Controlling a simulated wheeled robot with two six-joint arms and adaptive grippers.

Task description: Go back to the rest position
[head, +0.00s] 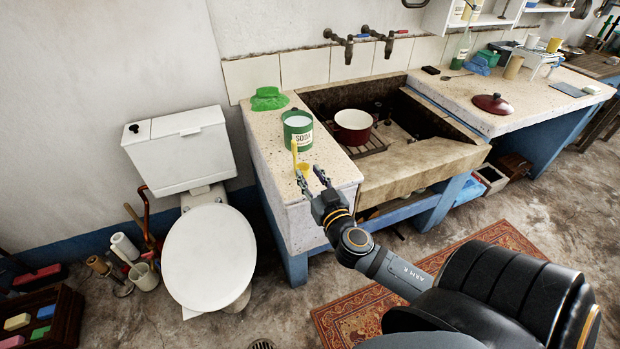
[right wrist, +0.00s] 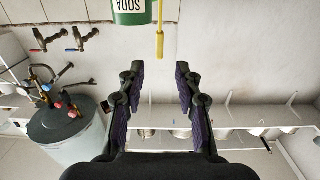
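My right gripper (head: 311,180) is open, with its two fingers spread at the front edge of the stone counter, near a yellow-handled tool (head: 294,151). In the right wrist view, my right gripper (right wrist: 160,75) holds nothing between its fingers. The yellow handle (right wrist: 160,40) shows just beyond the fingertips, apart from them. The green soda tin (head: 298,130) stands on the counter behind the tool, and it also shows in the right wrist view (right wrist: 130,12). My left gripper is in neither view.
The stone trough (head: 420,160) with a red pot (head: 353,126) lies right of the tin. A green cloth (head: 269,98) lies on the counter behind. A white toilet (head: 209,245) stands to the left. Patterned rug (head: 350,315) covers the floor below my right arm.

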